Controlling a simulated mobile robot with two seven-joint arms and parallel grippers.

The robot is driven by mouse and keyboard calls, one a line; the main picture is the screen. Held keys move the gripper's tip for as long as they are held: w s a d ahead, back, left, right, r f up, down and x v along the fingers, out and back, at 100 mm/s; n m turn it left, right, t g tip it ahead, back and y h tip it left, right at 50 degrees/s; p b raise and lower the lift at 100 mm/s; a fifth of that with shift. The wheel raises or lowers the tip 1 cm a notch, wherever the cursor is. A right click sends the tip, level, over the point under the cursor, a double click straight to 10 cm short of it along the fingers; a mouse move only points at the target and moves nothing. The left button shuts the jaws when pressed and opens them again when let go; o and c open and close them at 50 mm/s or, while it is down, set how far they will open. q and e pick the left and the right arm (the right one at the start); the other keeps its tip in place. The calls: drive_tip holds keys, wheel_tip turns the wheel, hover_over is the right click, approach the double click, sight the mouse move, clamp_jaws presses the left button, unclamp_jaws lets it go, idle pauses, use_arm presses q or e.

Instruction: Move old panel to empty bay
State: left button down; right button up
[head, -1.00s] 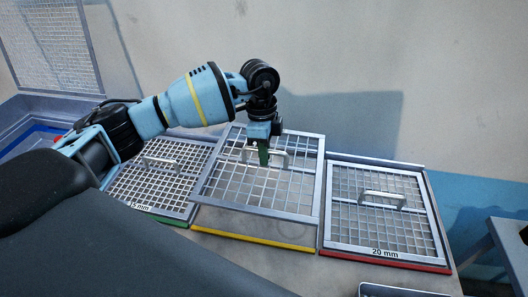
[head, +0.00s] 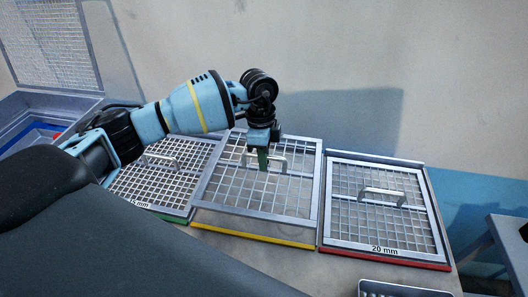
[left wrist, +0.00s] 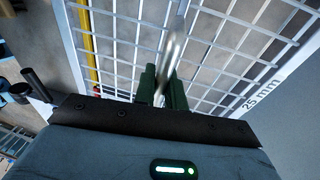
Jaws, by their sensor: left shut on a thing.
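My left gripper (head: 263,160) is shut on the handle (head: 282,157) of the middle metal mesh panel (head: 317,190). This panel lies over the middle bay, behind the yellow edge strip (head: 253,237); I cannot tell whether it rests fully on the bay. In the left wrist view the green fingers (left wrist: 161,88) close around the metal handle (left wrist: 174,50). The panel's rim there carries a "25 mm" label (left wrist: 261,93). My right gripper is not in view.
A "20 mm" mesh panel (head: 333,205) with a red strip lies at right. A finer mesh panel (head: 182,210) with a green strip lies at left, partly behind my arm. A grey tray (head: 400,289) shows at the front edge. A wall stands behind.

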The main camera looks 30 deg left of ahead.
sight(264, 173)
use_arm(q)
drive_tip(key=shift+f, duration=3.05)
drive_tip(key=c, duration=1.4)
unclamp_jaws()
drive_tip(key=shift+o, duration=0.2)
drive_tip(key=shift+f, duration=0.1)
wheel_tip(264, 173, up, 8)
drive_tip(key=shift+w+a, duration=0.45)
drive_tip(key=shift+f, duration=0.2)
